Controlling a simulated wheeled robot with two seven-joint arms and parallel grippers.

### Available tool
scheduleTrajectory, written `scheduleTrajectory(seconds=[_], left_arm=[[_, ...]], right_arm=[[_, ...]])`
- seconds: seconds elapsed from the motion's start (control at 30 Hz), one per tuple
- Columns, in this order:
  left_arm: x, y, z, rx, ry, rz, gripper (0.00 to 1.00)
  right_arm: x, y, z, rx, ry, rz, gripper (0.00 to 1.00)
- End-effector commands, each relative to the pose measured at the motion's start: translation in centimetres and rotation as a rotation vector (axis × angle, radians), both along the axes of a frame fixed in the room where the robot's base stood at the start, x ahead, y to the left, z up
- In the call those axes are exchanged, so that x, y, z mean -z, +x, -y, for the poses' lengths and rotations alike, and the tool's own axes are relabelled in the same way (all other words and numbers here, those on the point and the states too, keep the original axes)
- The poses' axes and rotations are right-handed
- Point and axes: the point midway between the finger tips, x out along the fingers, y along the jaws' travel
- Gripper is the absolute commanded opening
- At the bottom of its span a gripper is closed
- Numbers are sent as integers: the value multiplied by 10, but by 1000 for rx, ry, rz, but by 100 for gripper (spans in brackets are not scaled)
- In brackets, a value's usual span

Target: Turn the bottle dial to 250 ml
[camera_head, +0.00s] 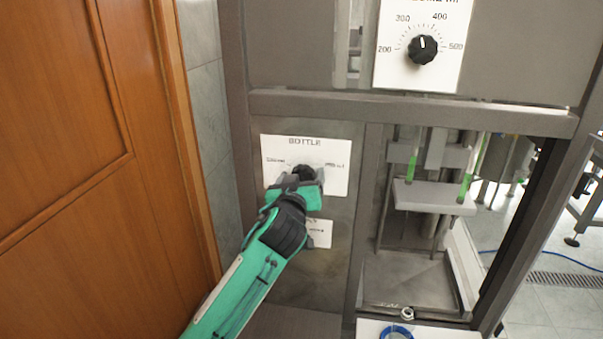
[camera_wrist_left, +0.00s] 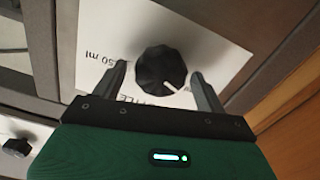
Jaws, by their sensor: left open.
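The black bottle dial (camera_wrist_left: 160,70) sits on a white BOTTLE plate (camera_head: 335,182), partly hidden by my gripper in the head view (camera_head: 303,172). In the left wrist view its white pointer line faces lower right, away from the partly visible "50 ml" label at upper left. My left gripper (camera_wrist_left: 159,69) is open, one finger on each side of the dial. Gaps show between the fingers and the dial. In the head view the gripper (camera_head: 300,183) is right in front of the plate. My right gripper is not in view.
Another black dial (camera_head: 423,50) with a numbered scale is above right. A grey frame post (camera_head: 366,215) stands right of the bottle panel, with a machine bay (camera_head: 430,197) beyond it. A wooden door (camera_head: 80,130) is at left. A blue ring (camera_head: 397,332) lies low.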

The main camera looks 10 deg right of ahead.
Motion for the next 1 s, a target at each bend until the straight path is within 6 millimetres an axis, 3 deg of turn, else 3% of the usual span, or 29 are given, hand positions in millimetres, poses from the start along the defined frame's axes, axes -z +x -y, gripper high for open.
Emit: scheduleTrajectory(seconds=[0.4,0.63,1.0], left_arm=[[0,6,3,1,0,0,73],[0,6,3,1,0,0,30],[0,6,3,0,46,19,29]], right_arm=[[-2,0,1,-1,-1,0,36],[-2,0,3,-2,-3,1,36],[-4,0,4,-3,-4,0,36]])
